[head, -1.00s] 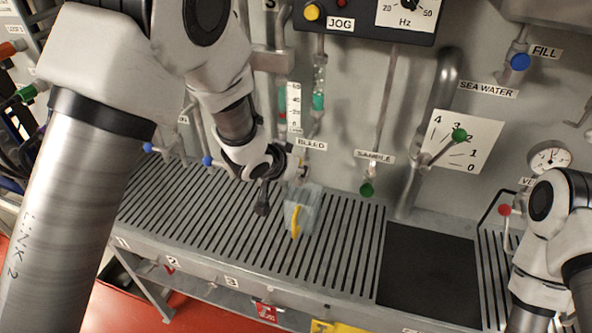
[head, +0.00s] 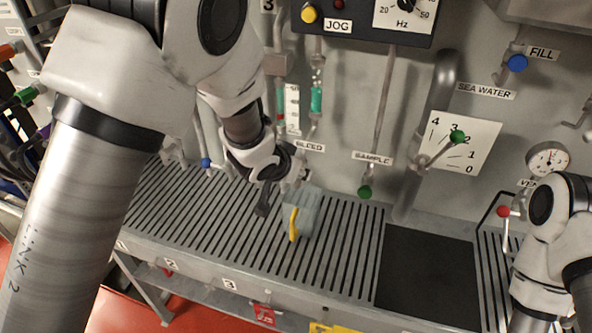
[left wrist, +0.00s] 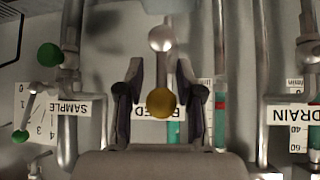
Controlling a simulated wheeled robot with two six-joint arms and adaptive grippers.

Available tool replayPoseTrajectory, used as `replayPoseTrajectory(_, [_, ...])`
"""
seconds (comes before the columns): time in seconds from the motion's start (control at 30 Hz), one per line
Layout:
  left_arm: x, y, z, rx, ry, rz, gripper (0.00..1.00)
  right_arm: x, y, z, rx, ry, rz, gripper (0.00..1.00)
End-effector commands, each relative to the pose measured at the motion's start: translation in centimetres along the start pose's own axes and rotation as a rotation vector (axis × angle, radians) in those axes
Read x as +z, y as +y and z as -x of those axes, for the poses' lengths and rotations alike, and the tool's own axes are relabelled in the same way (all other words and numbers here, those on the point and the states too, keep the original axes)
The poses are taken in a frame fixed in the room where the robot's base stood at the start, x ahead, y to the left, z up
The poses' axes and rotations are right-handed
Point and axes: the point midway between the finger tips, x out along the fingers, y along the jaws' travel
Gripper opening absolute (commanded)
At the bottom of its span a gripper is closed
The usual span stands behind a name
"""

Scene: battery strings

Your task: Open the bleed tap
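The bleed tap shows in the left wrist view as a yellow knob (left wrist: 162,103) on a short lever below a pale ball (left wrist: 161,38). The BLEED label (left wrist: 147,104) is partly hidden behind the knob and fingers. My left gripper (left wrist: 163,100) is open, one finger on each side of the yellow knob, with visible gaps to it. In the head view my left gripper (head: 297,172) is in front of the panel just below the BLEED label (head: 309,146), and the tap itself is hidden. My right arm is at the right edge; its gripper is not visible.
A translucent jug (head: 309,212) with a yellow handle stands on the slotted grating (head: 200,215) below my left gripper. The green-knobbed SAMPLE tap (head: 365,191) is to the right. A blue-knobbed tap (head: 206,163) is to the left. A dark mat (head: 428,275) lies bare.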

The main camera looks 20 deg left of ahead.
Motion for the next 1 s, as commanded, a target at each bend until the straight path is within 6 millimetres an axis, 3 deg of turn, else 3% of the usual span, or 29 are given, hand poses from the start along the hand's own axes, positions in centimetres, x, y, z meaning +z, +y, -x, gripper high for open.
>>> replayPoseTrajectory(0.17, [0.0, 0.0, 0.3, 0.000, -0.001, 0.001, 0.36, 0.0, 0.0, 0.0, 0.000, 0.000, 0.000, 0.40])
replayPoseTrajectory(0.27, [-0.1, 0.0, 1.5, -0.001, 0.001, 0.001, 0.36, 0.0, 0.0, 0.0, 0.000, 0.000, 0.000, 0.40])
replayPoseTrajectory(0.6, [-0.1, 0.0, 9.8, -0.002, 0.002, -0.001, 0.36, 0.0, 0.0, 0.0, 0.000, 0.000, 0.000, 0.40])
replayPoseTrajectory(0.7, [-0.1, 0.1, 11.3, 0.000, 0.002, -0.001, 0.36, 0.0, 0.0, 0.0, 0.000, 0.000, 0.000, 0.40])
replayPoseTrajectory(1.0, [0.0, 0.1, 12.0, 0.000, -0.001, -0.001, 0.36, 0.0, 0.0, 0.0, 0.000, 0.000, 0.000, 0.40])
